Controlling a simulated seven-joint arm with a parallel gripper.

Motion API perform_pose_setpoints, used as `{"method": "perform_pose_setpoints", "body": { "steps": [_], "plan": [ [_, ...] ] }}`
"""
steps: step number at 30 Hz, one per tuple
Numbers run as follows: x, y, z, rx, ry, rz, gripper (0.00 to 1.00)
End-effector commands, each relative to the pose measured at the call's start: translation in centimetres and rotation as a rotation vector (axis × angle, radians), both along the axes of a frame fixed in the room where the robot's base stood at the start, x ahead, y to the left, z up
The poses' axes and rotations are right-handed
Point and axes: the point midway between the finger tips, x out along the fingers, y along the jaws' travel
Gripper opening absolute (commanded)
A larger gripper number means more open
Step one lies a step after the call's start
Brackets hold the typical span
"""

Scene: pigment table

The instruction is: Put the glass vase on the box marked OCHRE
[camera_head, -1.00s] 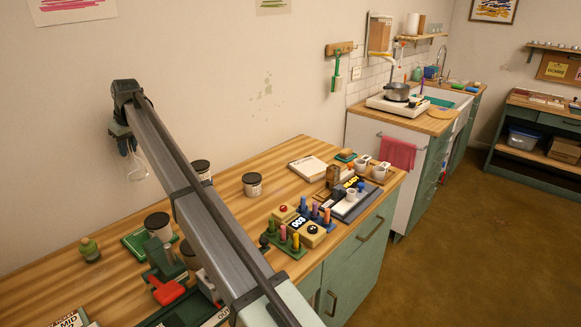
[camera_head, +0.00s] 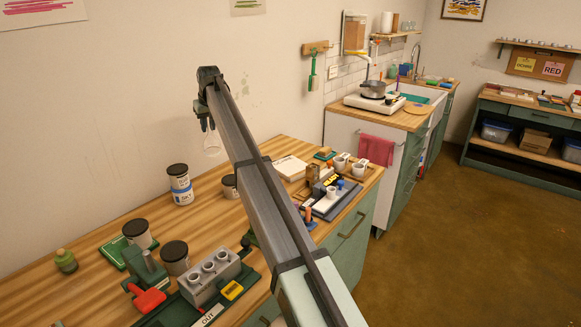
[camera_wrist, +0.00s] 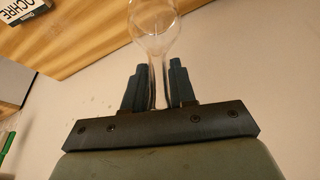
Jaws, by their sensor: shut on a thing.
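My gripper (camera_head: 205,124) is shut on the neck of the clear glass vase (camera_head: 212,144), high above the wooden table near the wall in the head view. In the wrist view the vase (camera_wrist: 155,32) shows between the two dark fingers of my gripper (camera_wrist: 158,88), its round body pointing away from the palm. The box marked OCHRE (camera_wrist: 22,10) shows at the top left corner of the wrist view, partly cut off, on the wood. A separate OCHRE card (camera_head: 524,64) hangs on the far board beside a RED card.
The wooden table (camera_head: 95,282) carries a SKY jar (camera_head: 181,186), other dark-lidded jars, a grey block with holes (camera_head: 212,277), a green bottle (camera_head: 66,261) and a red-handled tool (camera_head: 148,299). My arm hides part of the table. Some bare wood lies at the front left.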

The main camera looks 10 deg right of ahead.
Motion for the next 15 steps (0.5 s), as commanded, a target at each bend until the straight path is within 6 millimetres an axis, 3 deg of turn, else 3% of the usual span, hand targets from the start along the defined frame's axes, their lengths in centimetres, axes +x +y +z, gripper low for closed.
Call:
{"method": "perform_pose_setpoints", "body": {
  "steps": [1,6,15],
  "plan": [
    [1.0,-2.3,-0.1,-0.001,0.000,-0.034,0.00],
    [3.4,-9.3,-0.5,-0.001,0.002,-0.143,0.00],
    [6.5,-21.8,-1.1,-0.001,0.004,-0.333,0.00]
  ]
}}
